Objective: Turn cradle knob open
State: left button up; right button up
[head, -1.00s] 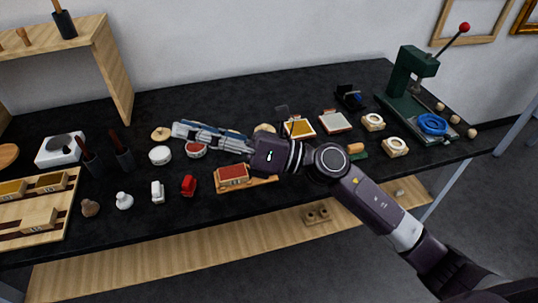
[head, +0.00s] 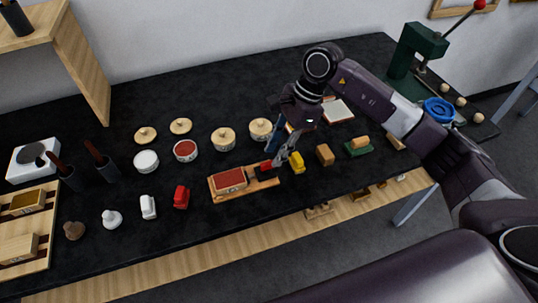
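The cradle (head: 262,184) is a flat wooden stand on the black table, holding a block with a red top (head: 230,179). A small red piece (head: 265,166), which looks like the knob, shows at its right end. My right gripper (head: 279,154) points down just above and right of that end, close to the red piece. Whether it touches the piece is unclear. Its fingers are dark and partly overlap the things behind, so their gap is hard to read. My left gripper is out of view.
A yellow piece (head: 297,162) stands right beside the gripper, with a wooden block (head: 325,155) further right. A red piece (head: 181,197) and a white one (head: 148,206) stand left of the cradle. Lidded round pots (head: 223,139) stand behind. A green press (head: 418,50) is at far right.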

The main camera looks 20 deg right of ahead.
aim_at(268, 162)
jog(key=x, duration=0.3)
jog(key=shift+w+a+f+p, duration=0.2)
jog(key=shift+w+f+p, duration=0.05)
jog(key=shift+f+p, duration=0.15)
jog(key=shift+a+f, duration=0.1)
jog(key=shift+f, duration=0.1)
jog(key=c, duration=0.7)
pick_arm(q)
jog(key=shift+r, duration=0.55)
pick_arm(e)
grip_shut()
